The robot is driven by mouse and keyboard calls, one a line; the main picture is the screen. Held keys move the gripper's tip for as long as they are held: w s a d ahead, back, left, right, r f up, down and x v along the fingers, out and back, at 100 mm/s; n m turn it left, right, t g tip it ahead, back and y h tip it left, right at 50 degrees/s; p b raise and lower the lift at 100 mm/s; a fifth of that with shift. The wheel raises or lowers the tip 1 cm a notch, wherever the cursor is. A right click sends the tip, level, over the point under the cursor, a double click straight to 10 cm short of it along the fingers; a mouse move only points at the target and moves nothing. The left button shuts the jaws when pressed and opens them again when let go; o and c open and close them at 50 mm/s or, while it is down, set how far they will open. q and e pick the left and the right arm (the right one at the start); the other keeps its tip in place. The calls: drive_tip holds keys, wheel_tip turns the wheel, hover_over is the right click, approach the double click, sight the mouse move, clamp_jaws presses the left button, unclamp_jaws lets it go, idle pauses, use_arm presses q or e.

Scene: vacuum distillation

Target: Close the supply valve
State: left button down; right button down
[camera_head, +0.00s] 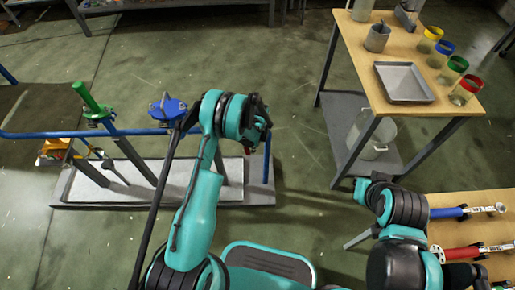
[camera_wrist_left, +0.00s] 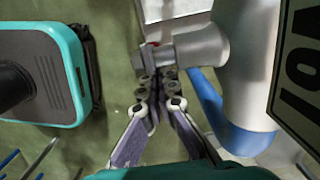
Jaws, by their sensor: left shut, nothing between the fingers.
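A blue pipe rail (camera_head: 40,134) carries a valve with a green handle (camera_head: 87,96) and a blue valve fitting (camera_head: 168,107). I cannot tell which one is the supply valve. My left gripper (camera_head: 262,120) is beyond the blue fitting, to its right, partly hidden by its own wrist. In the left wrist view the gripper (camera_wrist_left: 158,78) is shut and empty, its tips close beside a grey metal stem (camera_wrist_left: 185,48) with a small red mark. Whether they touch is unclear. My right arm is at the lower right; its fingers do not show.
A grey tray (camera_head: 120,195) lies under the rail. A wooden table (camera_head: 440,100) with a metal pan (camera_head: 404,82) and coloured-rim jars stands at the upper right. Another wooden table (camera_head: 450,205) holds blue and red handled parts. Green floor between is clear.

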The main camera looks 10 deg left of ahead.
use_arm(q)
drive_tip(key=shift+s+a+f, duration=0.1)
drive_tip(key=shift+a+f, duration=0.2)
drive_tip(key=shift+a, duration=0.15)
drive_tip(key=shift+d, duration=0.1)
